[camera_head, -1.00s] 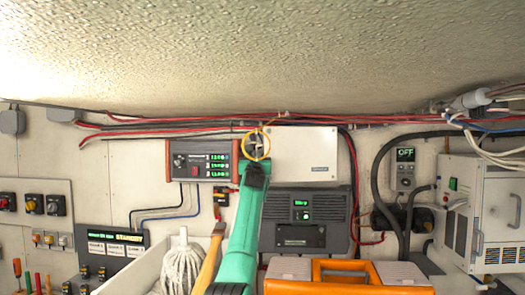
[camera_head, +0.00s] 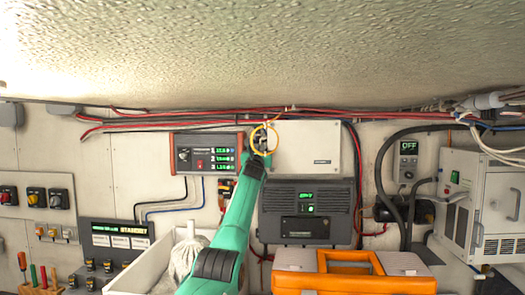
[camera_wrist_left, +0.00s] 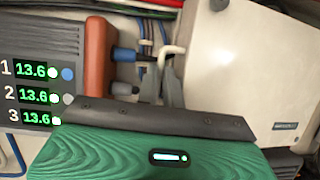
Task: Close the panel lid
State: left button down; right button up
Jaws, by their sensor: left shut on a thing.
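The panel lid appears to be the white rectangular cover (camera_head: 310,148) on the back wall; it also fills the right of the left wrist view (camera_wrist_left: 245,65). How far it stands open I cannot tell. My left gripper (camera_head: 262,140) is at the lid's left edge, its green arm reaching up from below. In the left wrist view its grey fingers (camera_wrist_left: 164,75) are shut on a small pale hook-shaped piece (camera_wrist_left: 172,50) beside that edge. Whether this piece is the lid's handle is unclear. My right gripper is not in view.
A display panel with green digits (camera_head: 205,155) is close left of the lid. A dark vented unit (camera_head: 306,212) sits below it. A thin yellow ring (camera_head: 254,150) shows around my left gripper. Cables run above. An orange toolbox (camera_head: 355,284) and a white bin (camera_head: 140,278) stand in front.

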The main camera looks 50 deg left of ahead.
pick_arm(q)
jog(key=shift+s+a+r, duration=0.15)
jog(key=shift+s+a, duration=0.2)
jog(key=c, duration=1.8)
grip_release()
jog(key=shift+o, duration=1.3)
jog(key=shift+s+a, duration=0.25)
jog(key=shift+s, duration=0.05)
jog(key=shift+d, duration=0.1)
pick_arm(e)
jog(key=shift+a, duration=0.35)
pick_arm(q)
jog(key=shift+w, duration=0.1)
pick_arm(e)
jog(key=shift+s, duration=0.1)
pick_arm(q)
jog(key=shift+d, duration=0.1)
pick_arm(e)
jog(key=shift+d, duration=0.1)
